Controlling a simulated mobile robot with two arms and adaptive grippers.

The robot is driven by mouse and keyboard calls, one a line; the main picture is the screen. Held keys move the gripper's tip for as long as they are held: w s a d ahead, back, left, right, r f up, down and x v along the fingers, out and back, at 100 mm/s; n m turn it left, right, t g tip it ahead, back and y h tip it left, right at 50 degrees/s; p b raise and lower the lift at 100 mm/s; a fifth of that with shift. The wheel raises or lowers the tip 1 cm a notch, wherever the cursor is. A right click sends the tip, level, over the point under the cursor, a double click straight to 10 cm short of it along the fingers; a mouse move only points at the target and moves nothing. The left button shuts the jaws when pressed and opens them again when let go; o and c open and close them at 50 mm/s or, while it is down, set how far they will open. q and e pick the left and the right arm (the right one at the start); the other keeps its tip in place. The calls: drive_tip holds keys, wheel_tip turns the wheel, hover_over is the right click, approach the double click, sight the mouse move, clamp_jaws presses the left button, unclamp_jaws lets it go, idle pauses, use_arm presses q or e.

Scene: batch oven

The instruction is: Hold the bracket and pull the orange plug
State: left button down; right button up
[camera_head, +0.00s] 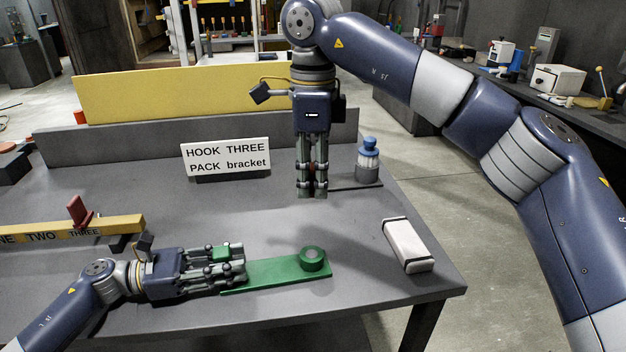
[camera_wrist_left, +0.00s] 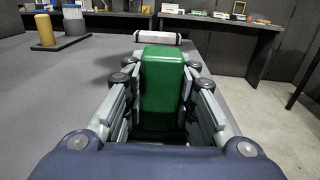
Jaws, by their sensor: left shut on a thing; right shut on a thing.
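The green bracket (camera_head: 275,272) lies along the table's front, with a raised ring (camera_head: 313,258) at its right end. My left gripper (camera_head: 237,267) is shut on the bracket's left part; in the left wrist view the bracket's green body (camera_wrist_left: 162,75) sits between the fingers. My right gripper (camera_head: 312,192) points down, behind the bracket in the picture and apart from it. It is shut on a small reddish thing between its fingers, which looks like the orange plug but is mostly hidden. The ring's top shows a grey centre.
A white case (camera_head: 408,245) lies near the right edge. A blue-topped bottle (camera_head: 368,160) stands at the back right; the left wrist view shows a tan cylinder (camera_wrist_left: 44,30) beside it. A sign (camera_head: 226,157) and a yellow hook bar (camera_head: 75,230) are to the left.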

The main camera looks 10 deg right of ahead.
use_arm(q)
drive_tip(key=shift+f, duration=0.1)
drive_tip(key=c, duration=1.2)
unclamp_jaws()
use_arm(e)
drive_tip(key=shift+f, duration=0.1)
use_arm(q)
drive_tip(key=a, duration=1.2)
drive_tip(key=shift+s, duration=0.3)
